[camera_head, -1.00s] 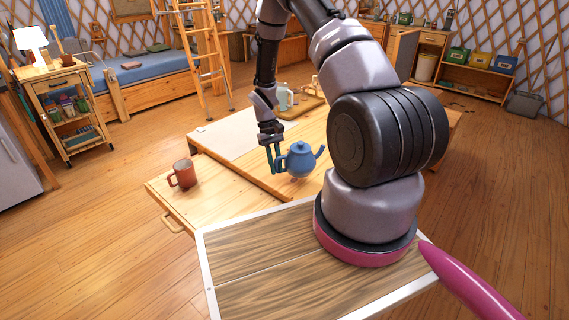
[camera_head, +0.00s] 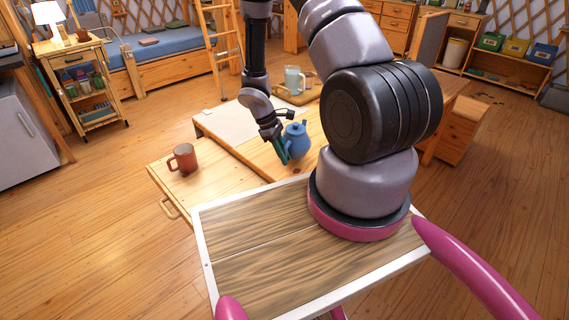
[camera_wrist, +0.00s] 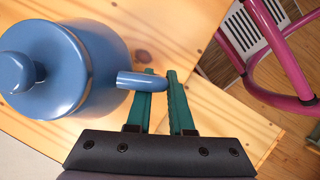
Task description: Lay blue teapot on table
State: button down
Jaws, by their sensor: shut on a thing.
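The blue teapot (camera_head: 297,142) is over the near part of the wooden table (camera_head: 258,156). It looks upright, with its lid on. My gripper (camera_head: 284,157) is at its left side. In the wrist view the green fingers of my gripper (camera_wrist: 160,76) are shut on a blue stub, seemingly the handle, on the side of the teapot (camera_wrist: 98,60). The teapot's round body and lid knob show at the left there, over wooden planks. I cannot tell whether its base touches the table.
A red-brown mug (camera_head: 184,158) stands on a lower wooden surface (camera_head: 170,187) at the left. A light blue-grey jug (camera_head: 294,79) stands on a tray (camera_head: 290,98) at the table's back. A pale sheet (camera_head: 232,121) covers the table's left part.

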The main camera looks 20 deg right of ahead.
jog(key=shift+f, duration=1.7)
jog(key=shift+f, duration=0.1)
jog(key=c, duration=0.8)
grip_release()
jog(key=v, duration=1.2)
jog(key=shift+r, duration=0.25)
